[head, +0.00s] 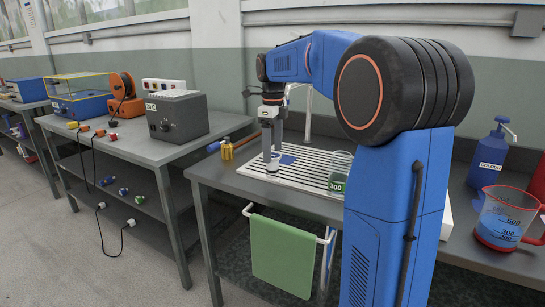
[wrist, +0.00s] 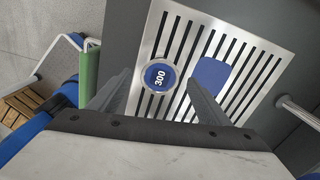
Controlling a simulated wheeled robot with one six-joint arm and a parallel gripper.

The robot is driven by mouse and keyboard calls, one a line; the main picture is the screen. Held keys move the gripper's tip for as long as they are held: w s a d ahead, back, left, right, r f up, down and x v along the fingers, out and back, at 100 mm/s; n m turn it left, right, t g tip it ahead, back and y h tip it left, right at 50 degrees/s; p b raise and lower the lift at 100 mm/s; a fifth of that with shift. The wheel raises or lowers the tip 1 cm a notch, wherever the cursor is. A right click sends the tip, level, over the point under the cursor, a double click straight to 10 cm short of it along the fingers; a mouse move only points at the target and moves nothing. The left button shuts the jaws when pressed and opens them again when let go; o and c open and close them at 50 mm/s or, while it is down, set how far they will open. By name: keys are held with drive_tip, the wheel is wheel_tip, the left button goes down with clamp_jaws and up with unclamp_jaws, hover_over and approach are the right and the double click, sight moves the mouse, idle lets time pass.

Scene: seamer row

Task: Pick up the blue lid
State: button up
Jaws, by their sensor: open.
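The blue lid (wrist: 159,76) is a round disc marked 300 with a pale metallic rim, on the slotted metal drainboard (wrist: 225,40) in the wrist view. My gripper (wrist: 160,88) is open and empty, with its fingers spread to the left and right of the lid in the picture. In the head view my gripper (head: 271,150) points down over the left part of the drainboard (head: 311,172). It partly hides the lid there. I cannot tell the exact height of the fingertips above the lid.
A flat blue piece (wrist: 210,75) lies right of the lid. A clear jar marked 300 (head: 338,172) stands at the drainboard's right. A tap (head: 309,113) rises behind. Yellow items (head: 227,149) stand left, and a green cloth (head: 283,256) hangs in front.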

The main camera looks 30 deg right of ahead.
drive_tip(key=shift+f, duration=0.25)
idle(0.6)
drive_tip(key=c, duration=1.1)
